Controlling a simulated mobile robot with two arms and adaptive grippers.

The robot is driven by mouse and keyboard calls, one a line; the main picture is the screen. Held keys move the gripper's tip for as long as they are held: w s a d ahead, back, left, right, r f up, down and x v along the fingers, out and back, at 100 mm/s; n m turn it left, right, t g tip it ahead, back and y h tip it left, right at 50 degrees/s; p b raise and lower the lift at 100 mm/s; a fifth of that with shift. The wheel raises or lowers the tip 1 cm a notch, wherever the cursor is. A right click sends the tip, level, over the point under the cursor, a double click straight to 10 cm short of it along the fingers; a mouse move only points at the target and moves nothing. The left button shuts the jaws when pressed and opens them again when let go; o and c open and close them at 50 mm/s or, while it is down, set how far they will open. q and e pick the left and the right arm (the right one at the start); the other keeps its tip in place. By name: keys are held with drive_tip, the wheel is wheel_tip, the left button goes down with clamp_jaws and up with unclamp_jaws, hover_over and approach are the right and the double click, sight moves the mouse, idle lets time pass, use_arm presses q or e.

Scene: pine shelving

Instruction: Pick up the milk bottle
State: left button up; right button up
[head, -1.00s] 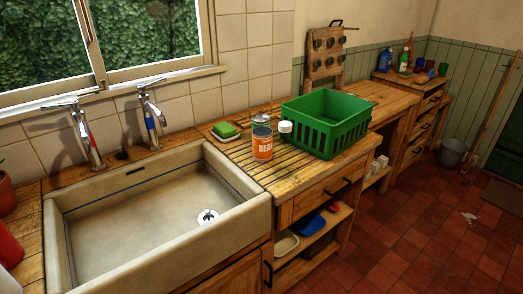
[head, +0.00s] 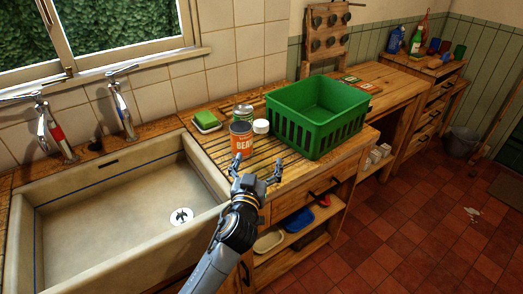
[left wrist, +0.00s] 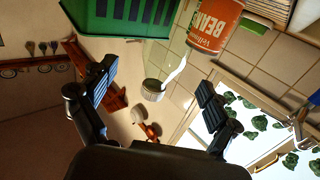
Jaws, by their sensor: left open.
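A white-capped item (head: 261,127), which I take for the milk bottle, stands on the ridged wooden drainboard between the beans can and the green crate; its body is hard to make out. In the left wrist view, its round cap (left wrist: 153,91) shows between my fingers, beyond their tips. My left gripper (head: 258,170) is open and empty, in front of the orange beans can (head: 241,141) and the white-capped item, apart from both. The right gripper is not in view.
The green crate (head: 317,137) stands close on the right. A green-labelled can (head: 243,111) is behind the beans can, and a green sponge (head: 206,119) lies at the back. The sink (head: 110,215) is on the left. The drainboard front is clear.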

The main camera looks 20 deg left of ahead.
sight(259, 152)
use_arm(q)
drive_tip(key=shift+w+a, duration=0.2)
drive_tip(key=shift+w, duration=1)
drive_tip(key=w+p, duration=0.1)
drive_tip(key=w, duration=0.1)
drive_tip(key=w+a, duration=0.1)
drive_tip(key=shift+w+p, duration=0.35)
drive_tip(key=shift+w, duration=0.05)
drive_tip(key=shift+w+f, duration=0.15)
drive_tip(key=shift+w, duration=0.45)
drive_tip(key=c, duration=1.2)
drive_tip(key=shift+c, duration=1.3)
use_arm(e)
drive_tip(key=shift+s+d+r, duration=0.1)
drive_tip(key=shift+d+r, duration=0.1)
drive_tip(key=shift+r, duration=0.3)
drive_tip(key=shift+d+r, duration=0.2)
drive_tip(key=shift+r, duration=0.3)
